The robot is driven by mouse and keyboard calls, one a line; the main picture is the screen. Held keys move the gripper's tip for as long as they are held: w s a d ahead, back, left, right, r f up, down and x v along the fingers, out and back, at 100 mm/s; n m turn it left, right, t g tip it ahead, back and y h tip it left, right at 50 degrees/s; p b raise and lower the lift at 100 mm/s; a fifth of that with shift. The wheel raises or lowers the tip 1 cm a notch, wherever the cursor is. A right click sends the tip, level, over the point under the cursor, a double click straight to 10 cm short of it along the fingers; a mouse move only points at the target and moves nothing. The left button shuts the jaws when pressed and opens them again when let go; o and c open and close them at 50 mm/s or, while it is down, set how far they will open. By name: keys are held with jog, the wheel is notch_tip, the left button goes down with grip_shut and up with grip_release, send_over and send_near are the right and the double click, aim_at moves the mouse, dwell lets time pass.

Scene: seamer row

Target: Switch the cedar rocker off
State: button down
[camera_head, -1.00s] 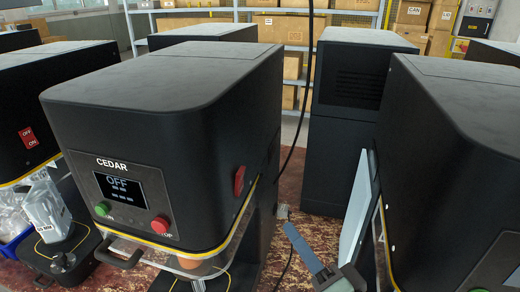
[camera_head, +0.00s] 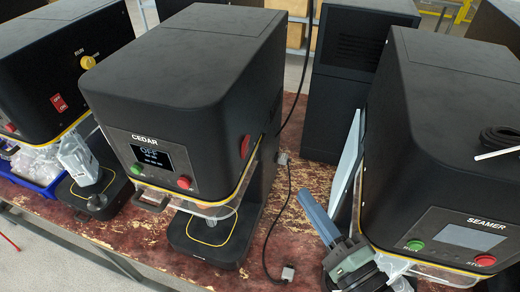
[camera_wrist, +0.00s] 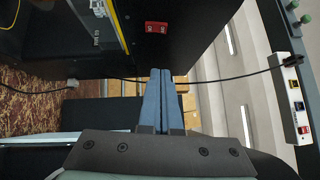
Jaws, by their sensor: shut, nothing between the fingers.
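In the wrist view the fingertips (camera_wrist: 160,71) point towards the gap below the rocker.
The SEAMER machine (camera_head: 450,130) stands close on the right, with a pale panel (camera_head: 346,165) along its left side. Another black machine with a red rocker (camera_head: 58,102) stands at the left. A black cable (camera_head: 283,205) runs over the worn table. A white switch box (camera_wrist: 290,95) shows at right in the wrist view.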

aim_at(246, 147)
jog(key=s+a+p+x, duration=0.1)
jog(key=p+x, duration=0.5)
jog(key=x, duration=0.7)
jog(key=shift+s+a, duration=0.2)
jog(key=shift+a, duration=0.55)
jog(key=shift+a+r, duration=0.25)
jog(key=shift+w, duration=0.1)
